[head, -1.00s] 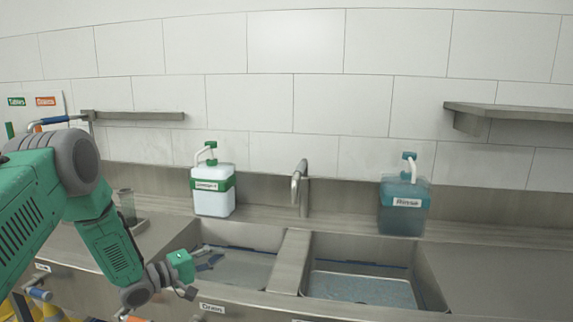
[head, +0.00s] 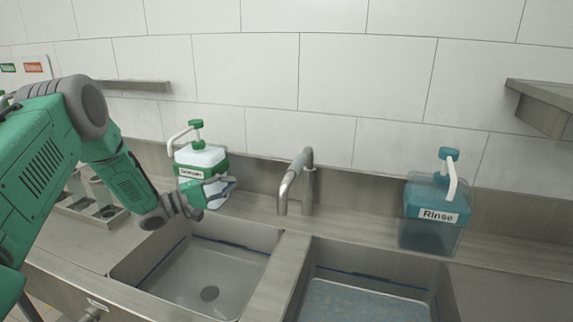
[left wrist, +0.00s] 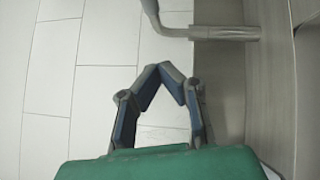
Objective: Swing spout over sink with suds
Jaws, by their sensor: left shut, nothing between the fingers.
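The metal spout (head: 296,178) rises behind the two sinks. Its end hangs near the back of the divider (head: 272,277). The spout also shows in the left wrist view (left wrist: 222,33), at the top, beyond and apart from my fingertips. The right sink (head: 362,303) has a pale blue speckled layer that looks like suds. The left sink (head: 190,277) shows a bare bottom with a round drain. My left gripper (head: 230,185) is shut and empty, left of the spout, over the back of the left sink. In the left wrist view its fingertips (left wrist: 160,68) meet. My right gripper is out of view.
A white and green soap bottle (head: 203,158) stands just behind my left gripper in the picture. A blue Rinse bottle (head: 432,205) stands right of the spout. A metal holder (head: 100,205) is at the left. Shelves (head: 545,100) hang on the tiled wall.

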